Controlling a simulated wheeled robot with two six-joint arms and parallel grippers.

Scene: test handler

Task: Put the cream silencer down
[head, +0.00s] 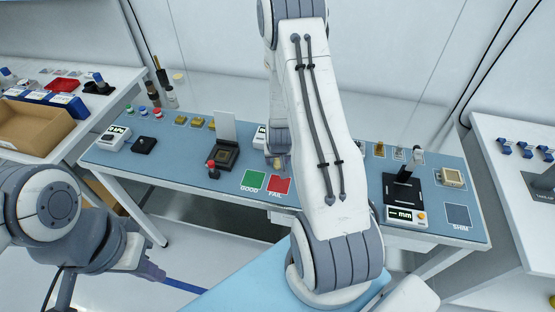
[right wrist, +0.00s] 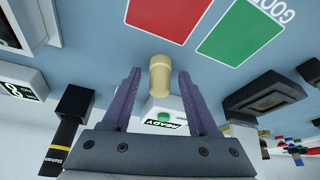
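The cream silencer (right wrist: 160,80) is a small stepped cylinder in the right wrist view, between the tips of my right gripper (right wrist: 159,75). The two purple-grey fingers are spread wider than the silencer, with a gap on each side. It seems to be at the blue mat, short of the red and green pads; whether its end touches the mat is hard to tell. In the head view a small cream bit (head: 278,163) shows beside my right arm, which hides most of that spot. My left gripper (head: 152,271) is low at the left, off the table; its finger opening is unclear.
A green GOOD pad (head: 254,181) and a red FAIL pad (head: 279,185) lie on the mat. A white READY box (right wrist: 163,108) with a green button is close to the silencer. An open dark socket fixture (head: 224,154) and a red-knobbed lever (head: 212,169) stand to the left.

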